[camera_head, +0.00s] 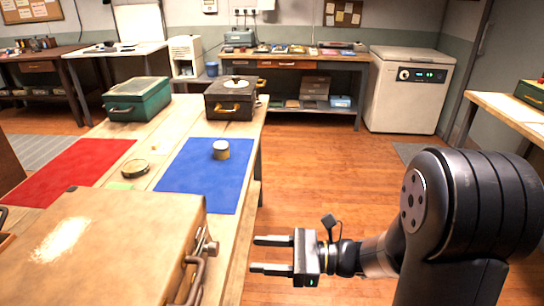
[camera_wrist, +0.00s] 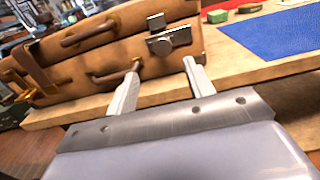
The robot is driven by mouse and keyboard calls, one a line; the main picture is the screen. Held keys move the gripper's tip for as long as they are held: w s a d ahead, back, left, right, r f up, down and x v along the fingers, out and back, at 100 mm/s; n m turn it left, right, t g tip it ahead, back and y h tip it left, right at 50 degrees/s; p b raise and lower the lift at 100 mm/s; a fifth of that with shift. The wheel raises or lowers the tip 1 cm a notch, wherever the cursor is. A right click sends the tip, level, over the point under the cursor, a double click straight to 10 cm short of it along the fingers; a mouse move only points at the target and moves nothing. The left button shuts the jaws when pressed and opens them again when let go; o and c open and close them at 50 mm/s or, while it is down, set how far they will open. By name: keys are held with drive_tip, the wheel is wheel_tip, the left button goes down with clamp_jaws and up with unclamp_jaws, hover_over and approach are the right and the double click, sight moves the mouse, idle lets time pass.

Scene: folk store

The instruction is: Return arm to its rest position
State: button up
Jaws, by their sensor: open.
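My gripper (camera_head: 262,255) is in the lower middle of the head view, off the right edge of the wooden table. Its two fingers point left and are apart, with nothing between them. My arm comes in from the lower right. In the wrist view, the two fingers of my gripper (camera_wrist: 160,85) also stand apart and empty. They point toward a brown case (camera_wrist: 110,45) with handles and a metal latch. The same brown case (camera_head: 110,235) lies at the near end of the table in the head view.
A white appliance (camera_head: 405,95) stands behind.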

sight(218, 247)
drive_tip(key=a, duration=0.9)
drive_tip(key=shift+w+a, duration=0.15)
drive_tip(key=shift+w, duration=0.7)
drive_tip(key=shift+f+b, duration=0.15)
drive_tip(key=shift+b, duration=0.2)
